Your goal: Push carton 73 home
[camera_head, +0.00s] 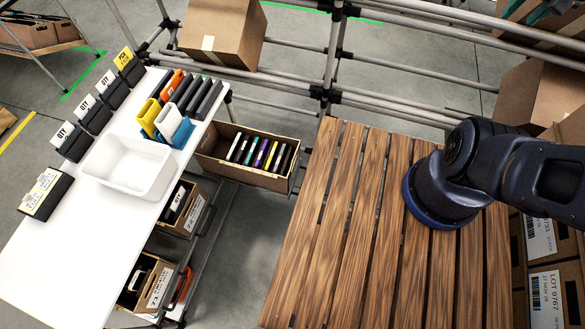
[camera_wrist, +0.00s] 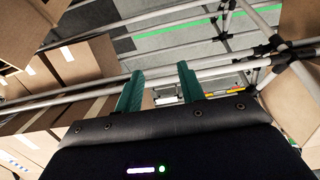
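No number 73 can be read on any carton, so I cannot tell which one is carton 73. In the head view, a brown carton (camera_head: 222,32) sits tilted on the pipe rack at the top. Other brown cartons (camera_head: 538,97) show at the right, partly hidden by my arm. In the wrist view, cartons (camera_wrist: 75,62) stand at the left on the rack, with more at the upper left corner (camera_wrist: 28,28). My gripper (camera_wrist: 160,86) shows two teal fingers spread apart with nothing between them. It is apart from the cartons at the left.
Pipe rails (camera_head: 330,60) of the rack cross the scene. A slatted wooden top (camera_head: 350,230) lies below my arm. Cartons labelled LOT 9767 (camera_head: 546,295) stand at the lower right. A white table (camera_head: 75,250) with a tray (camera_head: 125,187) is at the left.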

